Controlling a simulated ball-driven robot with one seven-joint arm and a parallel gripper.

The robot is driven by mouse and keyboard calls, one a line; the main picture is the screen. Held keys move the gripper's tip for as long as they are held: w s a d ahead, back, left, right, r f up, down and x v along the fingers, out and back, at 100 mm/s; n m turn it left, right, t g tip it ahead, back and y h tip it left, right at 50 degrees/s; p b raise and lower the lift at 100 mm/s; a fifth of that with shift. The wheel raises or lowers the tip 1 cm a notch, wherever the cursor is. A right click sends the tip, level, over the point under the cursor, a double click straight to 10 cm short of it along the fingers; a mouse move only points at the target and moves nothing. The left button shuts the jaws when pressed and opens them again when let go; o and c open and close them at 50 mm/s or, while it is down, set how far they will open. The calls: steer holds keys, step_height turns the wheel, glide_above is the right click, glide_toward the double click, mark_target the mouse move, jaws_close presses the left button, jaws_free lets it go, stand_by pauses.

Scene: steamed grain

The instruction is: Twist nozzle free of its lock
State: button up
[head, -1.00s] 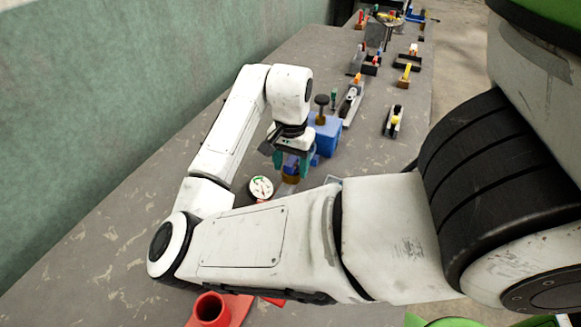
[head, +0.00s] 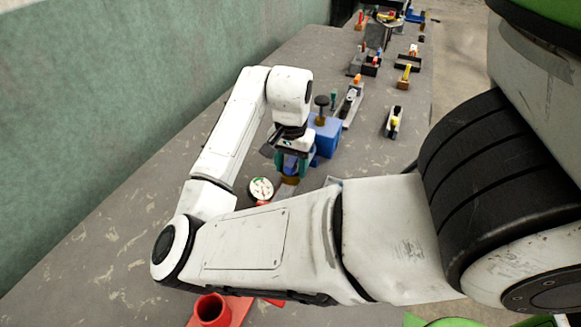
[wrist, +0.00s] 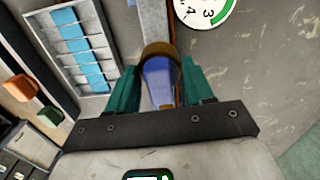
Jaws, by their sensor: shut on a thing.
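My gripper (wrist: 159,68) has teal fingers, one on each side of a blue tapered piece (wrist: 158,82) with a brown band (wrist: 162,50), which looks like the nozzle. It is shut on this piece. In the head view my gripper (head: 292,168) points down beside a blue block, and the brown band (head: 289,180) shows just below the fingers. A grey bar (wrist: 153,20) runs on beyond the band in the wrist view. The lock itself cannot be made out.
A blue block (head: 325,138) with a black knob (head: 322,101) stands right behind my gripper. A round dial (head: 261,189) is close in front, left. A red tube (head: 212,309) stands near the front. Several small fixtures line the far right; the table's left is clear.

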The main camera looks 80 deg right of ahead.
steer(key=shift+r+n+p, duration=0.1)
steer(key=shift+n+p, duration=1.7)
steer(key=shift+n, duration=0.4)
steer(key=shift+n+p, duration=0.55)
steer(key=shift+n, duration=0.25)
steer(key=shift+w+n+p, duration=0.1)
steer(key=shift+n+p, duration=0.2)
steer(key=shift+n+p, duration=0.35)
steer(key=shift+n, duration=0.05)
steer(key=shift+n+p, duration=0.6)
steer(key=shift+n, duration=0.1)
steer(key=shift+n+p, duration=0.45)
steer(key=shift+n, duration=0.15)
steer(key=shift+n+p, duration=0.3)
steer(key=shift+n, duration=0.1)
steer(key=shift+n+p, duration=0.5)
steer(key=shift+n, duration=0.2)
